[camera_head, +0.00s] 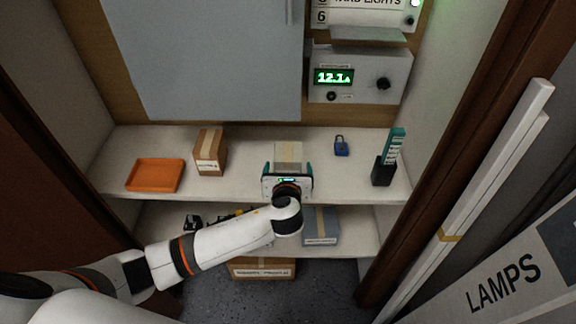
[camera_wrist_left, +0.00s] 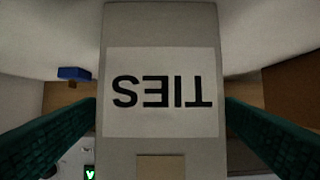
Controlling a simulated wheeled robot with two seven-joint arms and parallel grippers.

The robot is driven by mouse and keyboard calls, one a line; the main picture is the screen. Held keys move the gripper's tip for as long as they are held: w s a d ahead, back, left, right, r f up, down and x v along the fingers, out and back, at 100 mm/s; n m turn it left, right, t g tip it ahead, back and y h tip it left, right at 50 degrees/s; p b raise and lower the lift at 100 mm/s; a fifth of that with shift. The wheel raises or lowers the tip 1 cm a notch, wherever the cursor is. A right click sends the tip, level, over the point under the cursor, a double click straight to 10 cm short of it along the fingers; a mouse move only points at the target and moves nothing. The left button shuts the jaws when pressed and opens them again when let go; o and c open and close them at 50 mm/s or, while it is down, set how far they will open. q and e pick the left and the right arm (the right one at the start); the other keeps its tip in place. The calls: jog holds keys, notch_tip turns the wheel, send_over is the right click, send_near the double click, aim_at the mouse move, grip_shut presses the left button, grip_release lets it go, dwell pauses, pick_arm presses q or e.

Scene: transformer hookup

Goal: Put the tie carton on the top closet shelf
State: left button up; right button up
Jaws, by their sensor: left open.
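The tie carton (camera_head: 288,153) is a grey-beige box at the middle of the upper closet shelf (camera_head: 240,185), partly hidden behind my left gripper. In the left wrist view the carton (camera_wrist_left: 160,155) fills the middle, with a white label reading TIES upside down. My left gripper (camera_head: 287,172) is at the carton's near side. Its two green fingers are open, one on each side of the carton and very near its sides. The carton seems to rest on the shelf; its base is hidden. My right gripper is not in view.
On the upper shelf are an orange tray (camera_head: 155,175), a brown carton (camera_head: 210,152), a blue padlock (camera_head: 341,146) and a dark holder (camera_head: 383,171) with a teal item. A grey-blue box (camera_head: 321,226) is on the lower shelf. A labelled carton (camera_head: 262,268) stands on the floor.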

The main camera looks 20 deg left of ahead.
pick_arm(q)
jog(key=x, duration=0.3)
jog(key=shift+w, duration=0.1)
jog(key=shift+c, duration=0.3)
jog(key=c, duration=1.1)
